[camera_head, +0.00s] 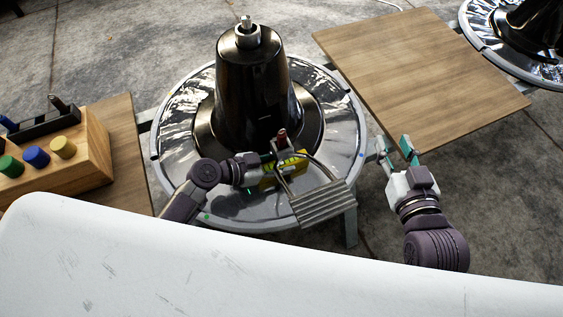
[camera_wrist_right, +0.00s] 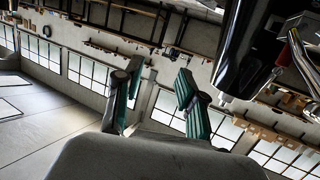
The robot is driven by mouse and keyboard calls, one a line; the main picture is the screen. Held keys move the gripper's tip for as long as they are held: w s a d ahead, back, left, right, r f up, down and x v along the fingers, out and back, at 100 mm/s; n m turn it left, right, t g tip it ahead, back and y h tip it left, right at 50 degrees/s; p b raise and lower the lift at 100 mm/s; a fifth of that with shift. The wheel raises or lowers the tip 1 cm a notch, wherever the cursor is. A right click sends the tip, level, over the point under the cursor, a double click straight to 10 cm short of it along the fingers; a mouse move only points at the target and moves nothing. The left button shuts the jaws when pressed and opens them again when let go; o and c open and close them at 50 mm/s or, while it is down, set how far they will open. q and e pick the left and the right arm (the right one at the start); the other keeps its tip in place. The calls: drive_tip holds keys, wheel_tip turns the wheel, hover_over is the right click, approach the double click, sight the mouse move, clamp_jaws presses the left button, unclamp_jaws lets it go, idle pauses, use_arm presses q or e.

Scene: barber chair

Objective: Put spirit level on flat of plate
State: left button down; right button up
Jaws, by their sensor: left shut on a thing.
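The yellow spirit level (camera_head: 268,182) is in my left gripper (camera_head: 276,167), which is shut on it in front of the dark column. It is over the front of the round shiny plate (camera_head: 178,138). The column and a ribbed metal footrest surround it closely, and whether it touches the plate I cannot tell. My right gripper (camera_head: 396,150) is open and empty, right of the plate near the wooden board's front corner. Its spread teal-padded fingers also show in the right wrist view (camera_wrist_right: 156,92).
The dark column (camera_head: 252,90) rises from the plate's middle. The ribbed footrest (camera_head: 323,203) juts over its front right edge. A wooden board (camera_head: 415,70) at right is bare. A wooden block with coloured pegs (camera_head: 90,165) stands at left. A white surface (camera_head: 150,260) fills the front.

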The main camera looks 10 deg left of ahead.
use_arm(q)
drive_tip(key=c, duration=0.8)
unclamp_jaws()
drive_tip(key=shift+o, duration=0.2)
